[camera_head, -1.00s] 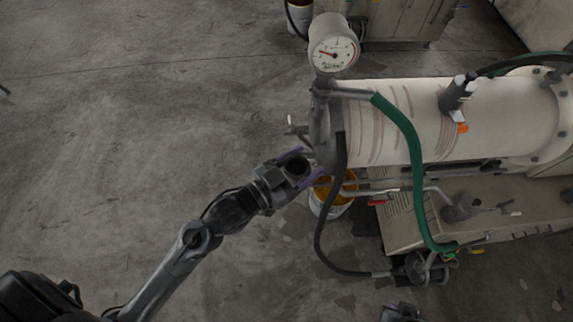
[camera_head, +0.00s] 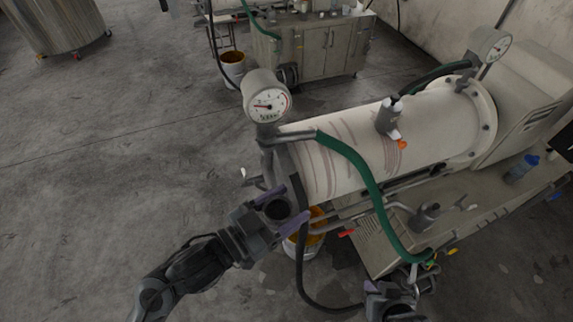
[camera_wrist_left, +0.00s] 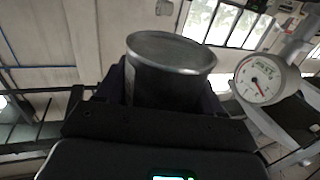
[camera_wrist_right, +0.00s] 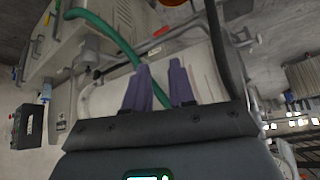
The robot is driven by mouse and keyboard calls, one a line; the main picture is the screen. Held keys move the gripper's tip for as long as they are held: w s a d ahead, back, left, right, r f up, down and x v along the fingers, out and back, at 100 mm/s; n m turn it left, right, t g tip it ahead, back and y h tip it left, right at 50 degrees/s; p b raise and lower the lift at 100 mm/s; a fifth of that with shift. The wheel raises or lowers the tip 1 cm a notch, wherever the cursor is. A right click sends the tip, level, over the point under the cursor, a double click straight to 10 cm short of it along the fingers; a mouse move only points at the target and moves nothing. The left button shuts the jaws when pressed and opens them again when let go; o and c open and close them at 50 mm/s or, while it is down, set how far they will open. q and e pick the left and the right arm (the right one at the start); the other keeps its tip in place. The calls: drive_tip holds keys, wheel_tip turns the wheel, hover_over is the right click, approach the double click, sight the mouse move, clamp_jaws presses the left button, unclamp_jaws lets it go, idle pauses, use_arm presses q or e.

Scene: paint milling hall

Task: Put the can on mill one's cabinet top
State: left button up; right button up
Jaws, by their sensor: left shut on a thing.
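My left gripper (camera_head: 290,207) is shut on a can (camera_head: 277,209), beside the left end of the near mill's drum. The can's dark round end shows between the purple fingers. In the left wrist view the grey metal can (camera_wrist_left: 168,75) stands out of the jaws. The near mill (camera_head: 340,160) is a pale horizontal drum over a beige cabinet top (camera_head: 470,212). No readable label shows whether this is mill one. My right gripper (camera_head: 392,292) is low in the head view near the cabinet's front corner. The right wrist view shows its fingers (camera_wrist_right: 160,90) apart and empty.
A green hose (camera_head: 368,185) and black hose (camera_head: 301,265) hang around the drum's left end. A pressure gauge (camera_head: 267,104) stands above it. A bucket (camera_head: 300,250) is below. Another cabinet (camera_head: 330,50) is behind.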

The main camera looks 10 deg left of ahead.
drive_tip(key=w+a+r+n+t+y, duration=0.1)
drive_tip(key=w+a+r+t+y, duration=0.3)
drive_tip(key=w+a+r, duration=0.65)
drive_tip(key=w+a+r+t+y, duration=0.35)
drive_tip(key=w+a+r, duration=0.35)
drive_tip(key=w+r, duration=0.6)
drive_tip(key=s+a+r+n+g+y, duration=0.1)
drive_tip(key=s+a+r+g+y, duration=0.35)
drive_tip(key=a+r, duration=0.4)
drive_tip(key=s+a+r+n+g+y, duration=0.1)
drive_tip(key=s+a+r+g+y, duration=0.35)
drive_tip(key=a, duration=0.65)
drive_tip(key=s+a+f+n+g+h, duration=0.2)
drive_tip(key=s+a+n+g, duration=0.2)
drive_tip(key=s, duration=0.3)
drive_tip(key=s+a+f+n+g+h, duration=0.2)
drive_tip(key=s+a+n+g, duration=0.25)
drive_tip(key=s, duration=0.25)
drive_tip(key=m+t+h, duration=0.3)
drive_tip(key=m+h, duration=0.4)
drive_tip(key=h, duration=0.7)
hover_over(287, 203)
drive_tip(key=f, duration=1)
drive_tip(key=shift+s+d+f, duration=0.1)
drive_tip(key=shift+s+f, duration=0.2)
drive_tip(key=shift+f, duration=0.05)
